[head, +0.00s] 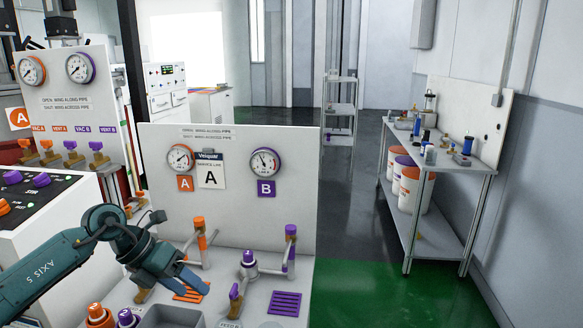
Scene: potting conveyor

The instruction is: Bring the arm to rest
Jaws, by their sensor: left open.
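My left arm (50,279), dark teal and marked "AXIS 5", comes in from the lower left. My left gripper (188,282) is open over the left part of a pale bench, close to an orange slotted plate (191,292). I see nothing held in it. Whether its fingers touch the bench or plate, I cannot tell. My right gripper is not in view.
Behind the gripper stands a panel (222,215) with gauges A (180,158) and B (263,162). An orange-handled valve (199,235) and a purple-handled valve (291,240) rise nearby. A grey tray (170,317) lies in front. Green floor (375,295) at right is clear.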

